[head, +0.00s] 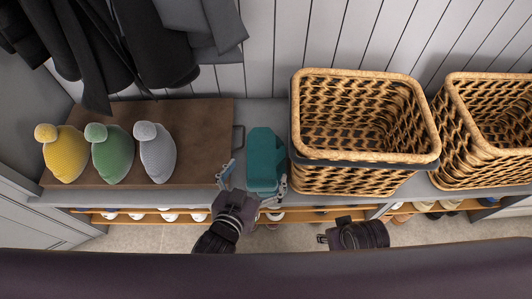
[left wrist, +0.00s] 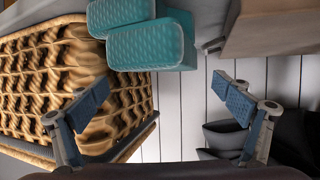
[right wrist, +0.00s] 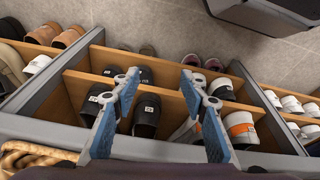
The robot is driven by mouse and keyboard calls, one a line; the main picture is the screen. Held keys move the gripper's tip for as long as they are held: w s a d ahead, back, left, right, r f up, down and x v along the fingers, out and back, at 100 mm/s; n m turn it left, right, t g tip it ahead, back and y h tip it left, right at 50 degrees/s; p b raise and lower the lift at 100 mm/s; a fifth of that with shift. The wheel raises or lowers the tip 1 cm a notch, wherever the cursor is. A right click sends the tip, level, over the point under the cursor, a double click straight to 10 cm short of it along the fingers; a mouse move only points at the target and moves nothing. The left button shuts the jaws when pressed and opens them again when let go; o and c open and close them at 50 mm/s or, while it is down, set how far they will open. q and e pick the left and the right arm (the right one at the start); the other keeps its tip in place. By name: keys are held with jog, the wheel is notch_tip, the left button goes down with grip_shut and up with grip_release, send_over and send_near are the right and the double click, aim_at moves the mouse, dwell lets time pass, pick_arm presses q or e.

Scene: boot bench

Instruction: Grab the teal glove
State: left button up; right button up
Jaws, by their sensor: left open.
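The teal glove (head: 265,158) lies on the grey bench top, between a brown board and the nearer wicker basket. My left gripper (head: 254,181) is open at the glove's near end, with one finger to each side of it in the head view. In the left wrist view the glove (left wrist: 150,42) shows as padded teal lobes beyond the open fingers (left wrist: 162,96); I cannot tell whether they touch it. My right gripper (right wrist: 160,84) is open and empty in the right wrist view, above the shoe shelf. In the head view mostly its dark body (head: 360,235) shows.
The wicker basket (head: 365,180) stands close to the glove's right, with another basket (head: 485,165) beyond. Yellow, green and grey bobble hats (head: 155,153) stand on the brown board (head: 205,140). Dark coats (head: 150,50) hang behind. Shoes (right wrist: 147,114) fill the shelf compartments below.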

aim_at(262, 162)
pick_arm(q)
jog(key=shift+b+x, duration=0.7)
jog(key=shift+x, duration=2.15)
jog(key=shift+a+f, duration=0.15)
pick_arm(e)
jog(key=v, duration=0.3)
jog(key=w+v, duration=0.1)
jog(key=v, duration=0.1)
jog(key=shift+s+r, duration=0.1)
jog(key=shift+r, duration=0.4)
pick_arm(q)
jog(key=c, duration=1)
